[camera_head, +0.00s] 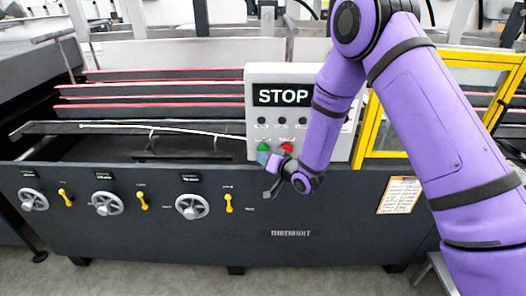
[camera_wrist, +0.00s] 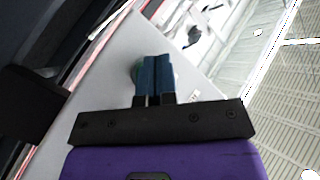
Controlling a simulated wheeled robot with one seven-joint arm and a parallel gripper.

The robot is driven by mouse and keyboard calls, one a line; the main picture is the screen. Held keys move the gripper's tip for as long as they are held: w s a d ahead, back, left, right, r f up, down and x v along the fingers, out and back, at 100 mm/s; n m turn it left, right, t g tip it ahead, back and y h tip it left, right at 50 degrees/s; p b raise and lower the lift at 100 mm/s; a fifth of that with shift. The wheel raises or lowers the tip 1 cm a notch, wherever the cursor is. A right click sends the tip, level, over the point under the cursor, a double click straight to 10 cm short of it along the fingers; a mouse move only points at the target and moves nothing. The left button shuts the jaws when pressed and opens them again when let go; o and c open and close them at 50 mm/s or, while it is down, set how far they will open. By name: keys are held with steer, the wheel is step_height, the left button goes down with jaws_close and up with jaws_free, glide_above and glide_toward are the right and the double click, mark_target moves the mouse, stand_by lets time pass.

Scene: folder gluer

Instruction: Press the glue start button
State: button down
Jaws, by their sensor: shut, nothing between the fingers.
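A light grey control box (camera_head: 258,118) with a black STOP label stands in the middle of the head view. Low on its face are a green button (camera_head: 263,147) and a red button (camera_head: 287,147) to its right. My gripper (camera_head: 263,157) is at the lower part of the box, its blue fingertips just below the green button. In the wrist view the blue fingers (camera_wrist: 155,78) are shut and empty over the pale panel (camera_wrist: 105,95). A dull green round shape (camera_wrist: 134,72) is partly hidden behind them. I cannot tell whether the fingers touch it.
The dark machine body (camera_head: 330,215) runs below, with handwheels (camera_head: 107,204) and yellow levers (camera_head: 142,199). A yellow frame (camera_head: 372,128) stands right of the box. A clipboard (camera_head: 399,195) hangs on the front. Grey floor is clear in front.

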steer(key=shift+w, duration=0.5)
stand_by(0.8)
steer(key=shift+s, duration=0.95)
steer(key=s, duration=0.5)
steer(key=shift+a, duration=0.1)
stand_by(0.3)
stand_by(0.4)
